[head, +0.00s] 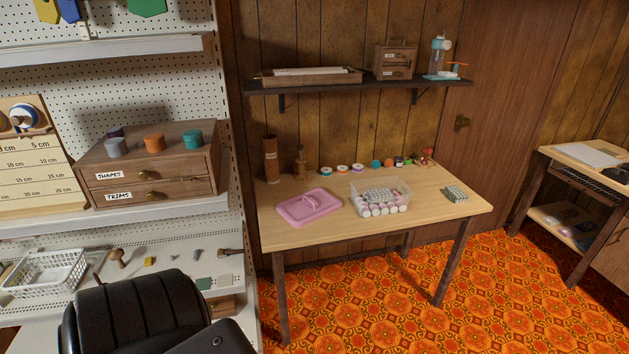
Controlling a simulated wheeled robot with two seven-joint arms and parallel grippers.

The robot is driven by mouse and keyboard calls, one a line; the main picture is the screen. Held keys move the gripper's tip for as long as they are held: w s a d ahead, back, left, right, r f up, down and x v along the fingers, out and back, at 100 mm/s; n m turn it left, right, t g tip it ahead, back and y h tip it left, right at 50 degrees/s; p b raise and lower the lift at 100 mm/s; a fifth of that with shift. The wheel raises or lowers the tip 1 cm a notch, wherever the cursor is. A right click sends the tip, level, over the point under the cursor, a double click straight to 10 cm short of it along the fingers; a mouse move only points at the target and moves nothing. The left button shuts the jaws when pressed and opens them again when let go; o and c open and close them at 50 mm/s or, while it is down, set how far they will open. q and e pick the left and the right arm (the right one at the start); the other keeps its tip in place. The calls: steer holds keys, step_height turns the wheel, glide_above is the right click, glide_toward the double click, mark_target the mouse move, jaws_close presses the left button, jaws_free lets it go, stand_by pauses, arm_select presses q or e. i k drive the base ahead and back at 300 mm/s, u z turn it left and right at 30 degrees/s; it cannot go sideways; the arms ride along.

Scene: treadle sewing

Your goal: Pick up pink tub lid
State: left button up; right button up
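The pink tub lid (309,206) lies flat on the left front part of a light wooden table (430,215). It has a raised loop handle on top. A clear tub (381,197) filled with white and pink round pieces stands just right of it, with a small gap between them. Neither of my grippers is in view. A black padded part at the bottom left looks like my own arm, well short of the table.
A brown cylinder (271,160), a bottle (300,163) and several small colored rolls line the table's back edge. A small grey-green block (455,194) sits at right. A dark shelf (360,82) hangs above. Pegboard shelving with a drawer box (155,165) stands left. Orange patterned floor (510,295) is clear.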

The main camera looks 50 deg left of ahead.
mark_target(300, 210)
steer(key=z, duration=0.1)
steer(key=i, duration=1.45)
steer(key=u, duration=0.35)
steer(key=i, duration=1)
steer(key=u, duration=1.55)
steer(key=i, duration=0.85)
steer(key=u, duration=0.95)
